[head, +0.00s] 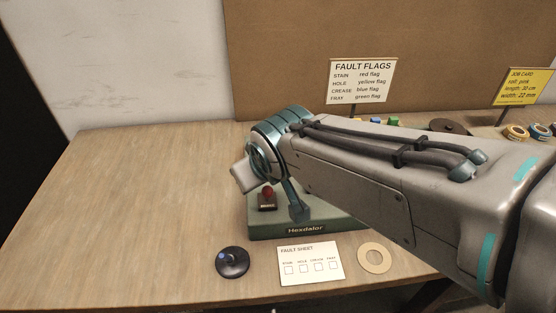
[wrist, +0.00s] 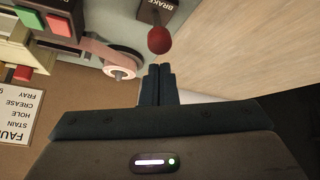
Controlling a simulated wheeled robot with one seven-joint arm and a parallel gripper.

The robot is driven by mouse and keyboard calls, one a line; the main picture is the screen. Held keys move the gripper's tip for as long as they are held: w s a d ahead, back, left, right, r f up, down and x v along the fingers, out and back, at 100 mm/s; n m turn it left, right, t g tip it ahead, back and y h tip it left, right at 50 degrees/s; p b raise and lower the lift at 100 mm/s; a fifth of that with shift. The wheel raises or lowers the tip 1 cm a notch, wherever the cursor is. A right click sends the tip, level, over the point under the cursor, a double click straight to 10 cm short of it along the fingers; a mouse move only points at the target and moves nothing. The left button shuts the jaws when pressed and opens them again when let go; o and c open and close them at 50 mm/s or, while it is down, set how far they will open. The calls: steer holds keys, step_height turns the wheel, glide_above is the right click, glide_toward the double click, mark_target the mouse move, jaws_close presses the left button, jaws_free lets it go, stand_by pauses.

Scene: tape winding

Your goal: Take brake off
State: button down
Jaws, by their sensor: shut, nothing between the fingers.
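The brake is a dark block labelled BRAKE (wrist: 157,9) with a round red knob (wrist: 159,40), at the top of the wrist view. In the head view, the red knob (head: 268,191) stands on its dark base (head: 267,204) at the left end of the green machine marked Hexdalor (head: 340,230). My gripper (wrist: 158,72) is shut and empty. Its fingertips point at the knob and appear just below it in the wrist view, with a small gap in the picture. I cannot tell their depth. In the head view my arm covers much of the machine and I cannot make out the fingertips.
The table's left side (head: 130,210) is clear.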

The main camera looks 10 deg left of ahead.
steer(key=shift+w+d+r+p, duration=0.1)
steer(key=shift+d+r+p, duration=0.1)
steer(key=shift+r+p, duration=0.5)
steer(key=shift+r, duration=0.15)
steer(key=p+v, duration=0.1)
steer(key=v, duration=1.2)
steer(key=shift+r, duration=0.35)
